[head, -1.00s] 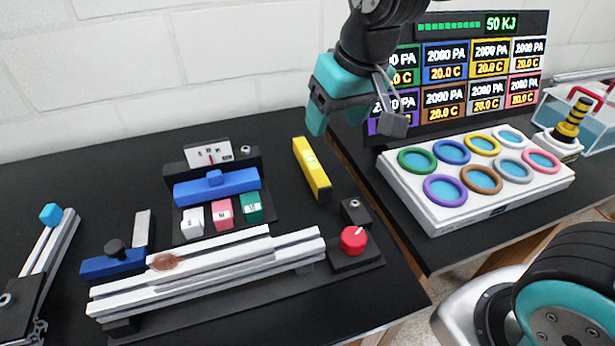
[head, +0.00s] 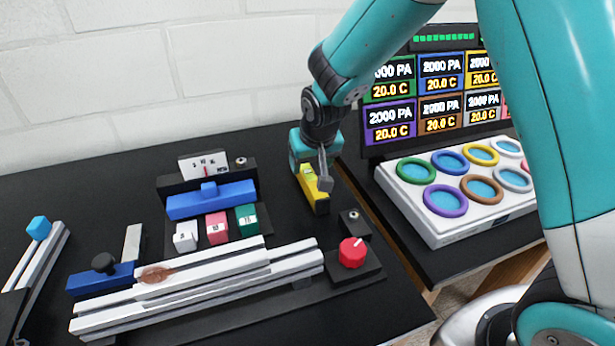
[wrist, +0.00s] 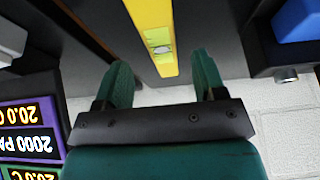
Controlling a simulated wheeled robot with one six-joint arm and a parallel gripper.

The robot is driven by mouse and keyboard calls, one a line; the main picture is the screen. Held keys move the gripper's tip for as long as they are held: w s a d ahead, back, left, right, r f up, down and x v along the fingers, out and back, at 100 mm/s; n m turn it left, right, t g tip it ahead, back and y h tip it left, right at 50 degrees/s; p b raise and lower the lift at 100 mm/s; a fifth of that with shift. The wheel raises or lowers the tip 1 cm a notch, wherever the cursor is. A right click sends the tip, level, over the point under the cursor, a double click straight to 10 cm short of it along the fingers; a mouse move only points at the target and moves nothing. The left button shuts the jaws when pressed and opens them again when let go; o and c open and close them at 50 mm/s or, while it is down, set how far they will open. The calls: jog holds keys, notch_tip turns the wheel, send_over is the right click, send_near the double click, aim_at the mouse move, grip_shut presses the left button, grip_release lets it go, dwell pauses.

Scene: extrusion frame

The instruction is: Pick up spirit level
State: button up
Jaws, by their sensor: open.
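The spirit level is a yellow bar (head: 318,194) lying on the black table, right of the blue slider block in the head view. In the wrist view the spirit level (wrist: 153,30) runs down from the top edge, with its vial showing near its lower end. My gripper (wrist: 164,66) is open, with one teal finger on each side of the level's end. No contact between the fingers and the level shows.
A red knob (head: 352,252) on a black base and a white-railed extrusion frame (head: 200,285) lie nearer. White, pink and green blocks (head: 217,228) stand to the left. A panel of coloured rings (head: 460,190) and a display (head: 440,95) are at the right, past a table gap.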

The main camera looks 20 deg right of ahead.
aim_at(307, 171)
jog(key=p+x, duration=0.1)
jog(key=x, duration=0.3)
jog(key=shift+w+f, duration=0.1)
jog(key=shift+f, duration=0.3)
jog(key=c, duration=1)
jog(key=shift+c, duration=0.5)
jog(key=shift+r, duration=0.15)
